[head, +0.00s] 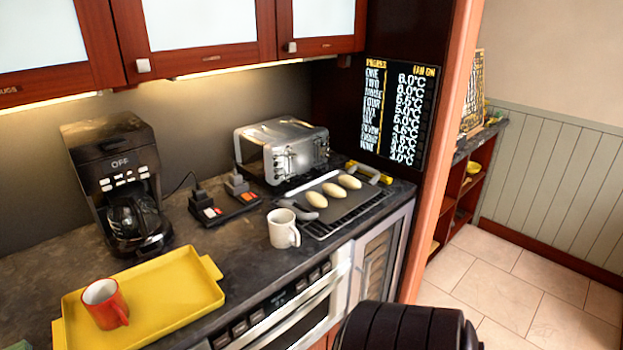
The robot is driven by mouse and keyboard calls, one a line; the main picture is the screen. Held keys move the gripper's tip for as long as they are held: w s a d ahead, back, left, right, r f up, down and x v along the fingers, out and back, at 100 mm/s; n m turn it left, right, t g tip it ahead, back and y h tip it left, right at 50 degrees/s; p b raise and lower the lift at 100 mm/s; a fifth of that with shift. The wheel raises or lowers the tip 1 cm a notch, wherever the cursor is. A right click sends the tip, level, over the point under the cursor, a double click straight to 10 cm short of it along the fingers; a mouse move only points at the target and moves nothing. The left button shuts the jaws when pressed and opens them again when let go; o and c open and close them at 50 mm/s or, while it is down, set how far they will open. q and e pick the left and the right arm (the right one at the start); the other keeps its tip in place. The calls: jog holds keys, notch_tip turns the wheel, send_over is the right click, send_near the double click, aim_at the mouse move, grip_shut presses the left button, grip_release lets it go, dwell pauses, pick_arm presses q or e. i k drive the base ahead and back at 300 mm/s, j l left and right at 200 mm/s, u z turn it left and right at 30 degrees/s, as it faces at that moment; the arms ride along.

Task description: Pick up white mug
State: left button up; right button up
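The white mug (283,229) stands upright on the dark countertop in the head view, near the front edge and right of the yellow tray. Its handle faces right and toward the front. Nothing touches or covers it. Neither of my grippers can be made out. A black rounded part, which looks like one of my arm links, shows at the bottom edge, below and right of the mug.
A yellow tray (183,286) holds a red mug (105,304) at the left. A coffee maker (118,180), switches (222,206) and a toaster (283,151) stand behind. A dark tray (334,200) with several pale rolls lies right of the white mug. Cabinets (200,28) hang above.

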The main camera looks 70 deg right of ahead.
aim_at(283, 232)
jog(key=z, duration=1.85)
